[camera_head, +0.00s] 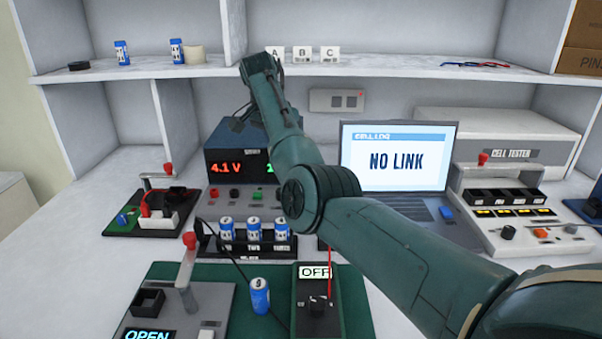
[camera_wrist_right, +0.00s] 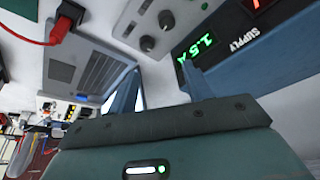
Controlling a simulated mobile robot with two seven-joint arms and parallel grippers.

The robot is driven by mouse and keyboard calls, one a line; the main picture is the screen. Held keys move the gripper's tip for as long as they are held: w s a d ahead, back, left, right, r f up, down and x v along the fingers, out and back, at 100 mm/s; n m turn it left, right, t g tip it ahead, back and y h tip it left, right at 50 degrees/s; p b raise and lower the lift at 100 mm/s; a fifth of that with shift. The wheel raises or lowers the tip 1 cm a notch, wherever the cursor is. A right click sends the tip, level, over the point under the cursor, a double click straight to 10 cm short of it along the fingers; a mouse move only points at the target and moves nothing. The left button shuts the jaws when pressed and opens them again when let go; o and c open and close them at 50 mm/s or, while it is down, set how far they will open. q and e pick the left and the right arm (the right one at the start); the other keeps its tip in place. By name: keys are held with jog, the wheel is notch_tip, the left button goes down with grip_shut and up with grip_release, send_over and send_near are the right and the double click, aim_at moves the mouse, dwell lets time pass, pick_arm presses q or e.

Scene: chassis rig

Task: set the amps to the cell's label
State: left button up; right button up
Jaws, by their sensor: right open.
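The power supply (camera_head: 232,168) shows a red 4.1 V. Its green amps readout is mostly hidden behind my right arm, but the right wrist view shows green digits (camera_wrist_right: 199,47) that look like 1.5 A. My left gripper is out of view.
A rack (camera_head: 252,246) holds three blue cells. A black switch box (camera_head: 317,302) reads OFF. A laptop (camera_head: 396,158) shows NO LINK. A cell tester (camera_head: 515,205) stands at right, and a red-knobbed clamp fixture (camera_head: 150,210) at left. My right arm crosses the bench middle.

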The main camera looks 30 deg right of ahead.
jog(key=s+d+f+n+t+y+p, duration=0.25)
jog(key=s+d+n, duration=0.3)
jog(key=n, duration=0.35)
jog(key=shift+h, duration=0.25)
jog(key=x, duration=1)
jog(key=shift+w+a+f+b, duration=0.15)
jog(key=shift+a+f+b, duration=0.15)
jog(key=shift+b, duration=0.1)
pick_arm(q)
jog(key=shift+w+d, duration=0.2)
pick_arm(e)
jog(key=shift+w+d+f, duration=0.15)
jog(key=shift+w+f, duration=0.15)
jog(key=shift+f, duration=0.35)
jog(key=c, duration=1)
jog(key=shift+o, duration=0.2)
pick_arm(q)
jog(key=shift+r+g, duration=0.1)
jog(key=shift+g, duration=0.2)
pick_arm(e)
jog(key=shift+r, duration=0.1)
